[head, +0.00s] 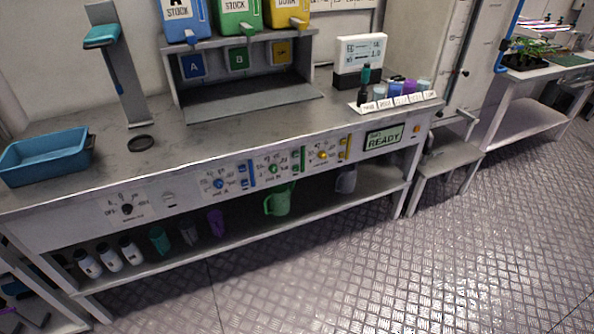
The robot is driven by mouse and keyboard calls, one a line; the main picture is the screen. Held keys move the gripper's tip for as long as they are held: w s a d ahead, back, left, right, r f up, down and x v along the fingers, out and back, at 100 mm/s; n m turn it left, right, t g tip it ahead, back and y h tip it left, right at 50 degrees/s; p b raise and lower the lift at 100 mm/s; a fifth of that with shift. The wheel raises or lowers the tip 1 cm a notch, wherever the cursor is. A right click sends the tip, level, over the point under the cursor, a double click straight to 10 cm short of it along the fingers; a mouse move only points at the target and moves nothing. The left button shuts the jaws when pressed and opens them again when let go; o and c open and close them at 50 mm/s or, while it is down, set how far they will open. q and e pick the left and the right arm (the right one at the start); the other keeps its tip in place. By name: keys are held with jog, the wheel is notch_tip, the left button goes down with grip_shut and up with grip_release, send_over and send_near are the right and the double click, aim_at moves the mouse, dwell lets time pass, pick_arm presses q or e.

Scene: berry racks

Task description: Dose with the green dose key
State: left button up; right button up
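The bench's front panel carries blue, green and yellow control groups in a row. The green group (274,169) is in the middle of the panel, with a round green knob and small green marks to its right. The green dose key is too small to tell apart from them. A lit display (384,139) at the panel's right reads READY. Neither of my grippers is in view.
A green jug (279,201) and a grey jug (346,180) stand on the shelf below, with several bottles and cups at left. A blue tray (45,156) and a black ring (142,144) lie on the bench top. The floor in front is clear.

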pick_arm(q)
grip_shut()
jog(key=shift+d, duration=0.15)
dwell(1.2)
